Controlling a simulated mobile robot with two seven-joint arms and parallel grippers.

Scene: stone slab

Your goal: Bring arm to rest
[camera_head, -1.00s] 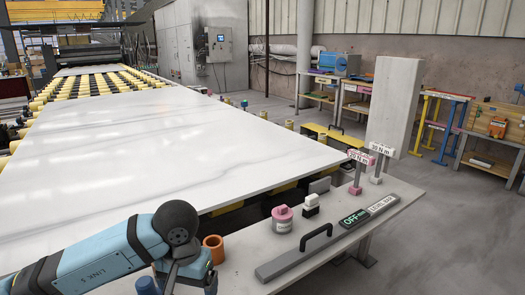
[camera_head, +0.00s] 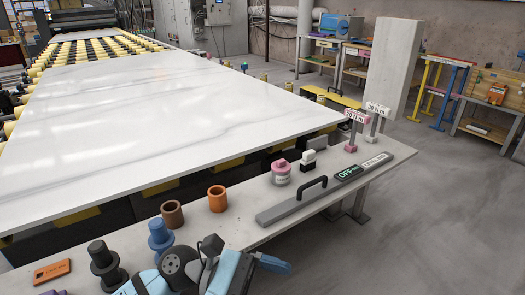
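My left arm (camera_head: 178,268), blue with dark grey joints, shows at the bottom edge, bent over the front of the workbench (camera_head: 235,232). Its gripper cannot be made out clearly among the folded parts, so its fingers cannot be judged. Nothing is seen held in it. My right arm and gripper are not in view.
A white marble slab (camera_head: 170,100) lies on the roller line behind the bench. On the bench stand an orange cup (camera_head: 217,198), a brown cup (camera_head: 172,214), blue (camera_head: 160,236) and black (camera_head: 104,265) fittings, a pink-lidded jar (camera_head: 281,172) and a handled level (camera_head: 292,203).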

